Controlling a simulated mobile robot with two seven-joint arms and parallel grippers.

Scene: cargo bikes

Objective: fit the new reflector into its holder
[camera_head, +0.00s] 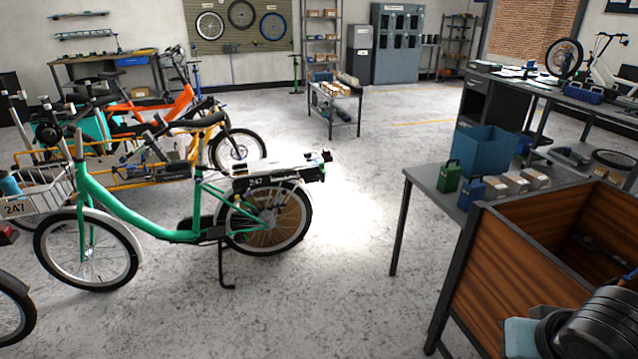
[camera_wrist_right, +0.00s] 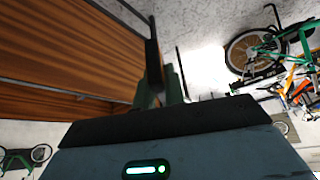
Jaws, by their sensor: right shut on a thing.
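My right arm shows at the bottom right of the head view, but its gripper is out of that view. In the right wrist view my right gripper (camera_wrist_right: 160,88) is shut on a thin dark piece (camera_wrist_right: 154,62) seen nearly edge-on; I cannot tell for sure that it is the reflector. The green bike (camera_head: 135,211) numbered 247 stands on its kickstand at the left centre. Its rear rack end (camera_head: 318,164) carries small fittings, too small to tell whether one is the reflector holder. My left gripper is in neither view.
A brown wood-sided box (camera_head: 510,274) with dark edges stands close at the right. Beside it a grey table (camera_head: 424,179) bears a blue bin (camera_head: 485,152), a green container and small boxes. An orange bike (camera_head: 160,108) stands behind the green one. Clear floor (camera_head: 345,240) lies between bike and table.

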